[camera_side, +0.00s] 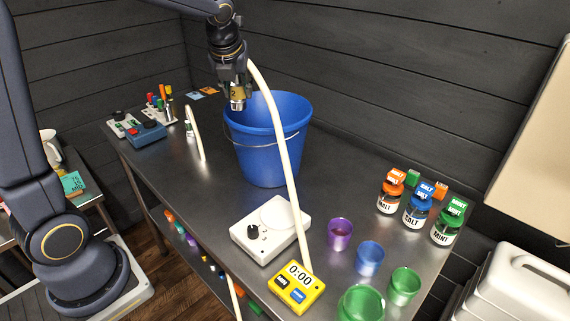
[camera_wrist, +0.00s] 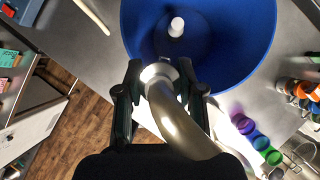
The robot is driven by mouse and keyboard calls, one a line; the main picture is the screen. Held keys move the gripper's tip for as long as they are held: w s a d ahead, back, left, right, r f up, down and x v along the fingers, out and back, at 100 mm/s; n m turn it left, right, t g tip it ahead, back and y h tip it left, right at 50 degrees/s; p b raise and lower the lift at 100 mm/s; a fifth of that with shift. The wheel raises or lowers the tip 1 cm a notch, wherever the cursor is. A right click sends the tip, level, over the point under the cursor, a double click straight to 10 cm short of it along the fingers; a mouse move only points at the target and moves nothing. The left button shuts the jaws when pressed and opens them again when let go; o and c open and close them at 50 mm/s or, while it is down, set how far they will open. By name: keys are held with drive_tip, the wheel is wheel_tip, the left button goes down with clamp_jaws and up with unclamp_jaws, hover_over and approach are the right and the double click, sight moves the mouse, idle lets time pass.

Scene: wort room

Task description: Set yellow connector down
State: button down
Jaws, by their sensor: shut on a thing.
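My gripper (camera_side: 235,86) is shut on the yellow connector (camera_side: 237,92), held in the air at the left rim of the blue bucket (camera_side: 262,155). The connector has a metallic end pointing down. A pale hose (camera_side: 278,130) arches from behind my gripper down to the table near the yellow timer. In the wrist view my gripper's fingers (camera_wrist: 160,85) stand on both sides of the connector's metal ring (camera_wrist: 159,71). The pale hose (camera_wrist: 178,125) bends away below it. The bucket (camera_wrist: 250,50) is just beyond, with a small white piece (camera_wrist: 177,27) inside. The connector's yellow body is mostly hidden there.
A white plate device with a black knob (camera_side: 253,232) and a yellow timer (camera_side: 296,288) reading 0:00 sit in front. Coloured cups (camera_side: 370,258) and labelled jars (camera_side: 417,211) stand right. Another pale hose (camera_side: 195,133) rises left of the bucket. Table space left of the bucket is partly clear.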

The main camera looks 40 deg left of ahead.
drive_tip(key=s+a+f+n+g+y, duration=0.15)
drive_tip(key=s+a+n+g, duration=0.25)
drive_tip(key=s+a+n, duration=1)
drive_tip(key=s+a+f+m, duration=0.3)
drive_tip(key=a+f+m, duration=0.25)
drive_tip(key=f, duration=0.35)
drive_tip(key=shift+n+y, duration=0.25)
drive_tip(key=w+a+f, duration=0.2)
drive_tip(key=w+f, duration=0.1)
drive_tip(key=w+a+f, duration=0.6)
drive_tip(key=shift+w+f, duration=0.15)
drive_tip(key=shift+w, duration=0.2)
drive_tip(key=shift+w+a+f, duration=0.3)
drive_tip(key=shift+f, duration=0.15)
drive_tip(key=shift+w+a+f, duration=0.1)
drive_tip(key=shift+w+f, duration=0.1)
drive_tip(key=shift+f, duration=1.5)
